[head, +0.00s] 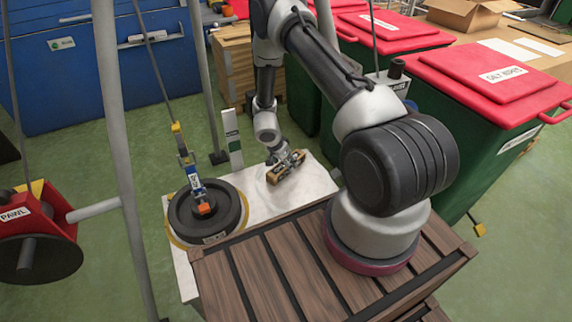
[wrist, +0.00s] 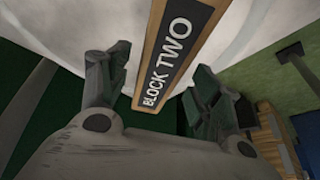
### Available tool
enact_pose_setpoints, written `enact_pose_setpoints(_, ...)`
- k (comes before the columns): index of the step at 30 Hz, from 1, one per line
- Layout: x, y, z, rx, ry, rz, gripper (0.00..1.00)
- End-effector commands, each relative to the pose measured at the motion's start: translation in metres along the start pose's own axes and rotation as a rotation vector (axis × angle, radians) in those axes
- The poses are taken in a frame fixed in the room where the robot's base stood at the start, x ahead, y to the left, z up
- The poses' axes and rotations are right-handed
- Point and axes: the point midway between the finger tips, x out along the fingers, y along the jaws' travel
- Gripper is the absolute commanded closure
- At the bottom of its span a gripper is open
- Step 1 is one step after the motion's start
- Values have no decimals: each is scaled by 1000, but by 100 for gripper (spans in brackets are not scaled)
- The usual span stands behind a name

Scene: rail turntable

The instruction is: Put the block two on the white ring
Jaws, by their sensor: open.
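Block two (wrist: 172,62) is a tan wooden block with a black label reading BLOCK TWO. In the wrist view it stands between the two spread fingers of my gripper (wrist: 150,82), with a gap on each side. In the head view a tan block (head: 288,168) lies at my gripper (head: 279,161), low over the pale board (head: 265,197). My gripper is open. Contact between fingers and block cannot be told. I cannot pick out a distinct white ring; a large white curved surface (wrist: 75,25) shows behind the block in the wrist view.
A black round turntable (head: 183,222) with a yellow rim stands left of my gripper, with a hanging cable and hook over it. Grey poles (head: 120,150) stand at the left. Green bins with red lids (head: 490,80) stand at the right. A slatted wooden deck (head: 270,275) is in front.

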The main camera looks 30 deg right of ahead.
Motion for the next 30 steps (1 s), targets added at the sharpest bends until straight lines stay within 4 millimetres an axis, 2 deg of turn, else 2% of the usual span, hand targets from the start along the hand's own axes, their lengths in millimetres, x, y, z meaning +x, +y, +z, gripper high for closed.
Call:
enact_pose_setpoints(3, -29, -1, -1, 1, 1, -3, 36)
enact_pose_setpoints(9, -72, -1, -1, 2, 1, -3, 36)
enact_pose_setpoints(15, -96, 0, 0, 0, 0, -1, 36)
enact_pose_setpoints(19, -101, -1, 0, -1, 0, -4, 36)
enact_pose_setpoints(23, -124, -17, -15, -18, 1, -82, 36)
enact_pose_setpoints(26, -173, -44, -38, -63, -2, -231, 36)
enact_pose_setpoints(29, -244, -66, -62, -142, -18, -418, 36)
enact_pose_setpoints(30, -275, -70, -69, -183, -28, -489, 36)
